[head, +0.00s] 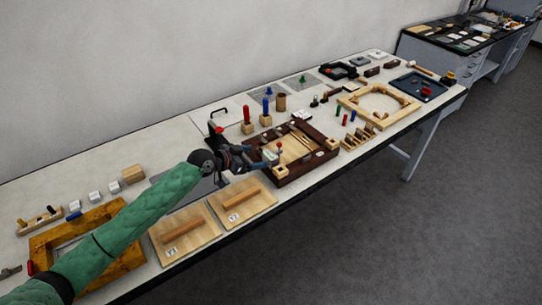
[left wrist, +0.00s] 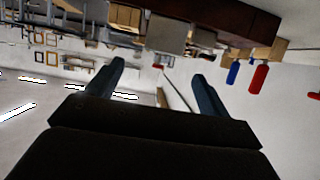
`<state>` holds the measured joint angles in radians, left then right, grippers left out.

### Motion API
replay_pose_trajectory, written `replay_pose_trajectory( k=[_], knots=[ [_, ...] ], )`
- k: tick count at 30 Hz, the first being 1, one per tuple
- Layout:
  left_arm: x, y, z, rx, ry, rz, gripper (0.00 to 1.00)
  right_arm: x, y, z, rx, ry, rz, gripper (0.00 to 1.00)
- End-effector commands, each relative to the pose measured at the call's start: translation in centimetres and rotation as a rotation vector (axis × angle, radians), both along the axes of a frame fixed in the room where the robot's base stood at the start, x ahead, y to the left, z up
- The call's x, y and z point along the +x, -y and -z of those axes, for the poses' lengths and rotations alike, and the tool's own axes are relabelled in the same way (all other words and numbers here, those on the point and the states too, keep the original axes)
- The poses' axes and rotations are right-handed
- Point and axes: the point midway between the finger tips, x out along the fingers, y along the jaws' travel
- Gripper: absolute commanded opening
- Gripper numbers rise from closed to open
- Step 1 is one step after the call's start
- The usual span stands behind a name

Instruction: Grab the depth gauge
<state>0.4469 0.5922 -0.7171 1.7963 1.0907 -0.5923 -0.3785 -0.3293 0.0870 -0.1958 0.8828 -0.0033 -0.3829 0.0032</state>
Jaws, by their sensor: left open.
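A small grey metal block with a red knob, which looks like the depth gauge (head: 270,158), sits at the left end of a dark wooden frame (head: 285,180). My left gripper (head: 257,157) is open at this block, its two fingers pointing toward it. I cannot tell whether they touch it. In the left wrist view, which looks upside down, the open left gripper (left wrist: 160,72) has blue-grey fingers spread apart. A grey block (left wrist: 167,32) shows beyond them, with a small red part below it. My right gripper is not in view.
Red and blue upright handles (head: 247,115) stand on wooden blocks behind the frame. Two wooden boards with bar handles (head: 243,205) lie in front, left of the frame. A light wooden frame (head: 350,105) and a dark blue tray (head: 420,88) are farther right. The table is crowded.

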Motion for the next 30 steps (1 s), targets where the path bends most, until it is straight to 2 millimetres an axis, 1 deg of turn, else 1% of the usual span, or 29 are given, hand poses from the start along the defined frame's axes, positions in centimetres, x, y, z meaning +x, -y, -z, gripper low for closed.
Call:
replay_pose_trajectory(
  k=[1, 8, 12, 16, 25, 26, 30],
  knots=[
    [0.3, 0.5, 0.2, -0.002, 0.0, 0.001, 0.8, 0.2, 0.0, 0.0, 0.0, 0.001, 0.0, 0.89],
    [1.5, 2.0, 1.3, -0.002, -0.001, 0.0, 0.8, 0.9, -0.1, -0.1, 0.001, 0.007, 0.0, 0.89],
    [2.7, 3.3, 2.3, -0.002, 0.0, 0.001, 0.8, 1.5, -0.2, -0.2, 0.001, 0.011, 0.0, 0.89],
    [3.4, 4.2, 2.7, 0.0, 0.0, 0.0, 0.8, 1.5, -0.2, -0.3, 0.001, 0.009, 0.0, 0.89],
    [3.6, 4.5, 2.9, 0.001, -0.001, 0.0, 0.8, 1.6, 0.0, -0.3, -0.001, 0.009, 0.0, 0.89],
    [3.6, 4.5, 2.9, 0.001, -0.001, 0.0, 0.78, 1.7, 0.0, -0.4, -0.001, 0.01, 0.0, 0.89],
    [3.6, 4.5, 2.9, 0.001, -0.001, 0.0, 0.51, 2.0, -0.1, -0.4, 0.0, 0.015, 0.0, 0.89]
  ],
)
